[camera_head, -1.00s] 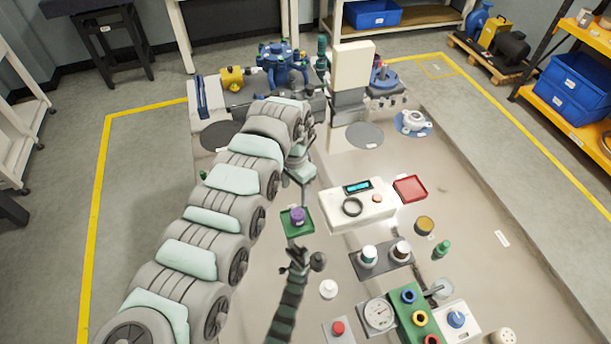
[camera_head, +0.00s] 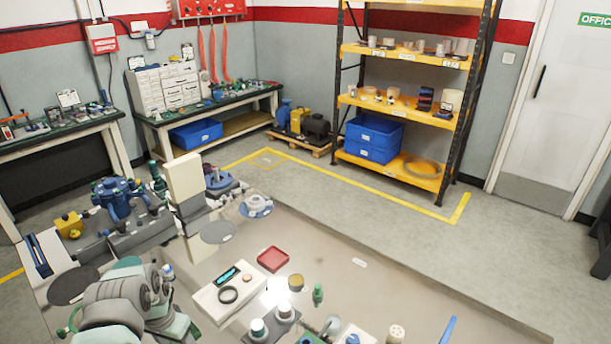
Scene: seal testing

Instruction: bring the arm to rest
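My arm (camera_head: 112,308) shows in the lower left of the head view as rounded grey links with pale teal covers. It reaches over the near left part of the bench (camera_head: 400,300). Its lower part runs out of the bottom of the picture. I cannot make out the gripper's fingers, so their opening and anything between them are hidden from me.
A tall cream column (camera_head: 184,184) and a blue valve assembly (camera_head: 120,198) stand farther back. The bench's right part is mostly clear.

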